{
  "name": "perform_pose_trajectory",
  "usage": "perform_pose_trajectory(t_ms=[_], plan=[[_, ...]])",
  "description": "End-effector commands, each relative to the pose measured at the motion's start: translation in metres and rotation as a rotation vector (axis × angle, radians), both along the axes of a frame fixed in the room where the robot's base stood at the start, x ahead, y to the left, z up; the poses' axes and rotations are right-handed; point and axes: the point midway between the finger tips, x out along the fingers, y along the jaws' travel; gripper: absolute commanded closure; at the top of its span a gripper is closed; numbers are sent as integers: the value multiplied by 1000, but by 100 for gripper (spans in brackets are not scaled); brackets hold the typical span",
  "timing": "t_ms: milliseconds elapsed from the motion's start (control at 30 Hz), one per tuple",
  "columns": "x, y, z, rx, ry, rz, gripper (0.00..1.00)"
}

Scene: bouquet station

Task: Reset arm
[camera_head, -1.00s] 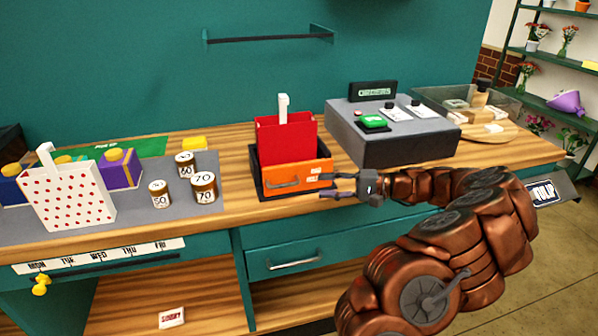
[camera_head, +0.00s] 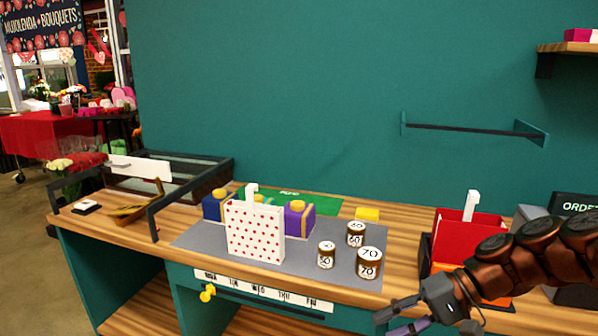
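My gripper (camera_head: 402,322) is at the lower right of the head view, in front of the counter's front edge. Its fingers are spread apart and I see nothing between them. My copper-coloured arm comes in from the right edge and covers part of the red box (camera_head: 457,238) and the orange-fronted tray under it. The fingertips are near the bottom of the picture.
On the grey mat (camera_head: 200,236) stand a white bag with red dots (camera_head: 255,233), a purple box (camera_head: 299,219), a blue box (camera_head: 213,206) and several numbered jars (camera_head: 369,262). The wooden counter (camera_head: 400,240) is bare between jars and red box.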

Motion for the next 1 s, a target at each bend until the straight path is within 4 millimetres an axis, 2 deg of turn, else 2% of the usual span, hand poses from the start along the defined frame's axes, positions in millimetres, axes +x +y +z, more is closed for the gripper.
perform_pose_trajectory(t_ms=[33, 167, 367, 533, 700, 900, 1000], plan=[[-15, 14, 1, -53, 6, 42, 63], [-51, 35, -8, -190, 29, 126, 63], [-104, 46, -24, -407, 48, 215, 63], [-147, 36, -38, -592, 56, 261, 63], [-184, 15, -49, -764, 60, 275, 63], [-209, -9, -57, -894, 57, 266, 63], [-215, -15, -58, -925, 57, 260, 63]])
